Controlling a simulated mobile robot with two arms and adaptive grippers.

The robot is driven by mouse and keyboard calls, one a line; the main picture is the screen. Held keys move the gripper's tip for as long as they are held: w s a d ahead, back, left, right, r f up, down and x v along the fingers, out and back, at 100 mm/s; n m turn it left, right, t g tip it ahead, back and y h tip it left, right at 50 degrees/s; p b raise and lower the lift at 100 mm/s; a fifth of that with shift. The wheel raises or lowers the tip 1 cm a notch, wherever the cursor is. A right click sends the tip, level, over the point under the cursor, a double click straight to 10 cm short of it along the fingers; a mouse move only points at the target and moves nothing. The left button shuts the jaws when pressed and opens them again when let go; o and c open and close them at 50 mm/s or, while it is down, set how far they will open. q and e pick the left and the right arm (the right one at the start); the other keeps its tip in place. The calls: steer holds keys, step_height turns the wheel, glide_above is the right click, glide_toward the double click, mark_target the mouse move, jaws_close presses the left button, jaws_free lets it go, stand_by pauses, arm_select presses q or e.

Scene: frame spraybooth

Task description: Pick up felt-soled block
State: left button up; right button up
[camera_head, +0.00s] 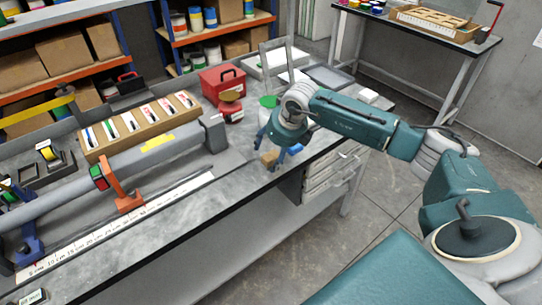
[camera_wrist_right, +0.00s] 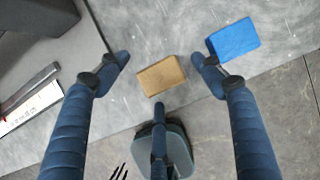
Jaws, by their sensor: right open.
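A small tan block (camera_head: 269,158) lies on the grey bench top near its front edge, just below my right gripper (camera_head: 277,145). In the right wrist view the tan block (camera_wrist_right: 161,76) sits between the spread blue fingers of my open right gripper (camera_wrist_right: 160,70), with a gap on each side. A third finger points at the block's lower edge; I cannot tell whether it touches. A blue block (camera_wrist_right: 233,39) lies just beyond the right-hand finger, and it shows partly in the head view (camera_head: 294,149). Neither block's underside shows, so no felt is visible. My left gripper is not in view.
A grey tube (camera_head: 150,160) on stands and a long ruler (camera_head: 120,222) lie left of the blocks. A red toolbox (camera_head: 222,84) and a green cup (camera_head: 268,102) stand behind. Drawers (camera_head: 325,175) are under the bench. The bench front left of the blocks is clear.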

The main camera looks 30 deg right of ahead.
mark_target(272, 156)
steer(key=shift+w+f, duration=0.1)
steer(key=shift+f, duration=0.2)
steer(key=shift+r, duration=0.1)
steer(key=c, duration=1.4)
steer(key=shift+r, duration=0.5)
step_height(272, 156, up, 19)
steer(key=b, duration=0.4)
